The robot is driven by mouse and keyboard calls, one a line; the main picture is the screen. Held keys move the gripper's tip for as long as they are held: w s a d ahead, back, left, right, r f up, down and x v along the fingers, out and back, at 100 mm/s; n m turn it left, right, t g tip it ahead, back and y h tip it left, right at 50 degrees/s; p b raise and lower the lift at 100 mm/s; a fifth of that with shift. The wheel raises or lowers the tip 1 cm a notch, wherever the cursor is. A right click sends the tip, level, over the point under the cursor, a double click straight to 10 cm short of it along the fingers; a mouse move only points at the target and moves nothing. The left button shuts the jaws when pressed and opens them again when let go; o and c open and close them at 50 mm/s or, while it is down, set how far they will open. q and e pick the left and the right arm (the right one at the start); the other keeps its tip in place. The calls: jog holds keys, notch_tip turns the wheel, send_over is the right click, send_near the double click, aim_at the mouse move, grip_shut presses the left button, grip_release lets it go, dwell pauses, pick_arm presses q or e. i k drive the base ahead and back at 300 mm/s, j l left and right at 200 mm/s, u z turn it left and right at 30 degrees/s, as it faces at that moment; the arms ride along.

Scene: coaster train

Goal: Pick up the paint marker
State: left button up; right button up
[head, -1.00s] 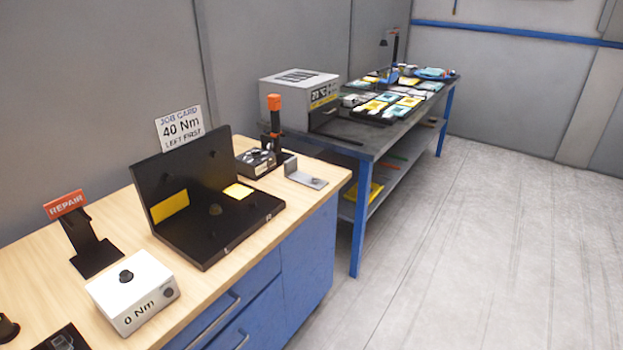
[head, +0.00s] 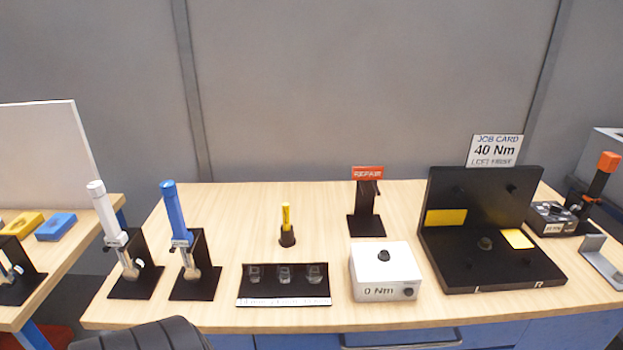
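The paint marker looks to be the slim yellow stick (head: 286,216) standing upright in a small dark round holder (head: 287,238) near the middle of the wooden bench. Nothing touches it. Neither of my grippers can be made out in the head view. A dark ribbed rounded shape at the bottom left edge looks like part of me, but it shows no fingers.
Left of the marker are a blue-handled tool (head: 174,213) and a white-handled tool (head: 107,213) on black stands. In front lies a black tray (head: 284,297) with small sockets. To the right are a white "0 Nm" box (head: 385,268), a REPAIR stand (head: 366,222) and a black fixture (head: 490,276).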

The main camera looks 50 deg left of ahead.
aim_at(286, 212)
jog(key=j+u, duration=0.1)
jog(key=u, duration=0.8)
jog(key=i+u, duration=0.1)
jog(key=u, duration=0.35)
jog(key=j+u, duration=0.1)
jog(key=u, duration=0.35)
jog(key=k+j+u, duration=0.1)
jog(key=u, duration=0.9)
jog(key=k+j, duration=0.05)
jog(key=k, duration=0.05)
